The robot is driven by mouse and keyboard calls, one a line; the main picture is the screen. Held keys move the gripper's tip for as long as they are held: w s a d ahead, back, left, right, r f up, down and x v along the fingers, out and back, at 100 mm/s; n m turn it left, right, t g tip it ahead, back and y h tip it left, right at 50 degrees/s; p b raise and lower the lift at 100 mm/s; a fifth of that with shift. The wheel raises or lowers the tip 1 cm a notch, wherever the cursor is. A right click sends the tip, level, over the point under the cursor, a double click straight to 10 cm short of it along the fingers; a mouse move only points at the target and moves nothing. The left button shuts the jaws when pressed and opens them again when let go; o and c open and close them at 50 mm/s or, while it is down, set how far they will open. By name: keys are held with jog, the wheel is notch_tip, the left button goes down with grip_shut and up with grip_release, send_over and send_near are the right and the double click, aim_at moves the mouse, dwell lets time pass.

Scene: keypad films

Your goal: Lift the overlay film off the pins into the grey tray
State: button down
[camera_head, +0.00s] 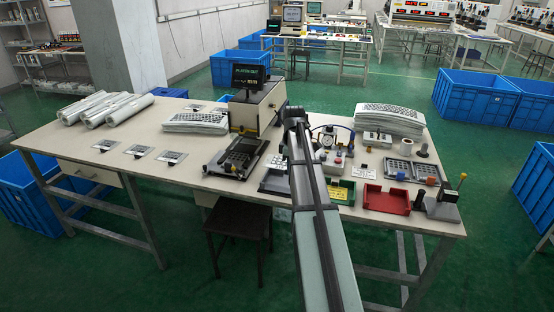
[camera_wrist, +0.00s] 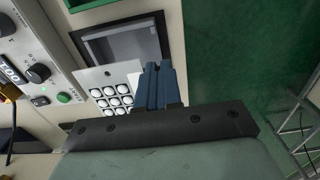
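In the wrist view, the overlay film (camera_wrist: 82,80) is a pale sheet with rows of round white keys showing. It lies left of my gripper's fingers, and its right part is hidden. In the head view, the keys show beside my arm (camera_head: 279,162). The grey tray (camera_wrist: 163,28), dark-rimmed and rectangular, lies just beyond the film; in the head view it is partly behind my arm (camera_head: 270,185). My gripper (camera_wrist: 160,66) has two blue fingers close together at the film's right side. I cannot tell whether the film is between them. The pins are not visible.
A control box (camera_wrist: 30,65) with knobs and a green button stands left of the film in the wrist view. A green tray (camera_head: 341,193) and a red tray (camera_head: 387,200) lie right of my arm. The press (camera_head: 258,108) stands to its left.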

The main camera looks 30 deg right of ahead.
jog(key=shift+s+d+f, duration=0.1)
jog(key=shift+s+d, duration=0.1)
jog(key=shift+s, duration=0.4)
jog(key=shift+f, duration=0.1)
